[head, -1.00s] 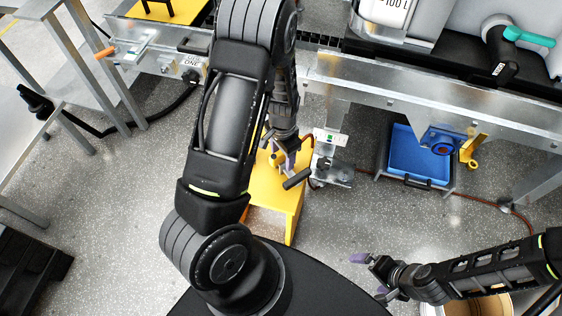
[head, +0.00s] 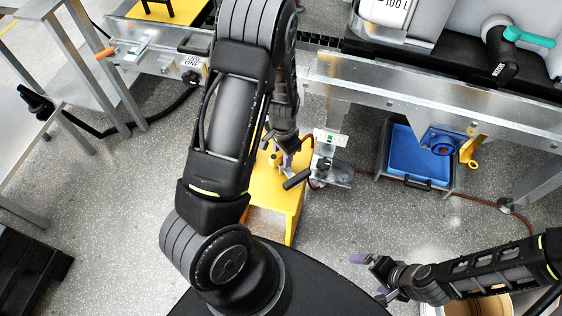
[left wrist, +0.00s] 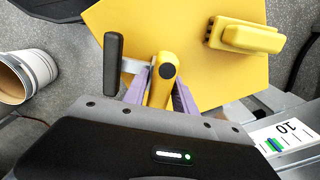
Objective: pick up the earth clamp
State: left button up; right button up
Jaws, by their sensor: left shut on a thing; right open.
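The earth clamp (left wrist: 159,82) has a yellow body with a dark round pivot, a short metal piece and a black bar handle (left wrist: 113,64). In the left wrist view the purple fingertips of my left gripper (left wrist: 160,88) close on both sides of its yellow body. In the head view the handle (head: 296,179) shows at the edge of the yellow stool (head: 272,195), with my left gripper (head: 286,157) above the stool top. I cannot tell whether the clamp touches the stool. My right gripper (head: 370,275) is open and empty over the floor at the lower right.
Another yellow piece (left wrist: 245,36) lies on the stool top beside the clamp. A metal bracket (head: 330,165) stands close to the stool's right. A blue tray (head: 413,160) sits under the steel frame (head: 430,98). A red-brown hose (head: 480,202) crosses the floor. Open floor lies at the left.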

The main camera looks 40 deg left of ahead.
pick_arm(q)
grip_shut()
dwell(0.8)
